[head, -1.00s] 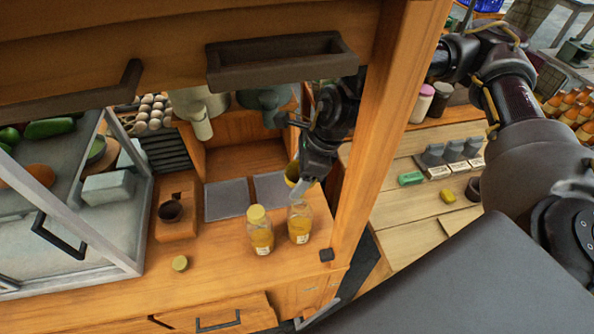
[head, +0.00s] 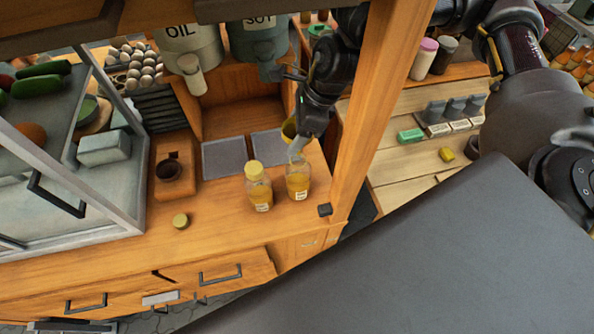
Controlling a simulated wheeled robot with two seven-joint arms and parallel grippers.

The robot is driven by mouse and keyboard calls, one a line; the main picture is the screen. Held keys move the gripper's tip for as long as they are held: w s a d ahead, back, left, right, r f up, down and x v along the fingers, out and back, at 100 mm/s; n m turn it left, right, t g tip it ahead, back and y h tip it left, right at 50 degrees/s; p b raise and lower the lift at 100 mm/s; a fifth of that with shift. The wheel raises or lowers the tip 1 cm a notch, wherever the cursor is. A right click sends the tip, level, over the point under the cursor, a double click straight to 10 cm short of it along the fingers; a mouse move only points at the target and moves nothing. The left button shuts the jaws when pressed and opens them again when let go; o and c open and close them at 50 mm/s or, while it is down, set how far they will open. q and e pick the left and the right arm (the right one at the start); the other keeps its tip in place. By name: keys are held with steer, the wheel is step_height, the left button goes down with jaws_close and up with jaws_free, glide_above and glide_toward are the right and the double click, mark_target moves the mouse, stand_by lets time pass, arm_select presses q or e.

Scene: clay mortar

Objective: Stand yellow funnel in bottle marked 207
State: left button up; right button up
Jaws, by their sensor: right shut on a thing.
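An open bottle (head: 298,184) with yellow contents and a white label stands upright on the wooden counter, directly below the fingers in the picture. The fingers cover part of its mouth area, and I cannot tell whether the funnel touches it. A similar bottle with a yellow cap (head: 258,187) stands just left of it. The label numbers are too small to read. My left gripper is not in view.
A loose yellow cap (head: 180,221) lies on the counter (head: 222,217). A wooden post (head: 362,125) rises close right of the open bottle. A glass case (head: 110,195) stands left. Two grey mats (head: 224,158) lie behind the bottles. OIL and SOY dispensers (head: 191,45) hang at the back.

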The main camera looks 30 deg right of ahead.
steer(key=shift+f, duration=0.15)
steer(key=shift+f+b, duration=0.15)
steer(key=shift+b, duration=0.3)
steer(key=shift+f, duration=0.15)
stand_by(0.5)
steer(key=shift+f+b, duration=0.8)
steer(key=shift+b, duration=0.25)
steer(key=shift+f, duration=0.1)
steer(key=shift+f+b, duration=0.55)
steer(key=shift+b, duration=0.15)
steer(key=o, duration=1.1)
steer(key=shift+c, duration=0.2)
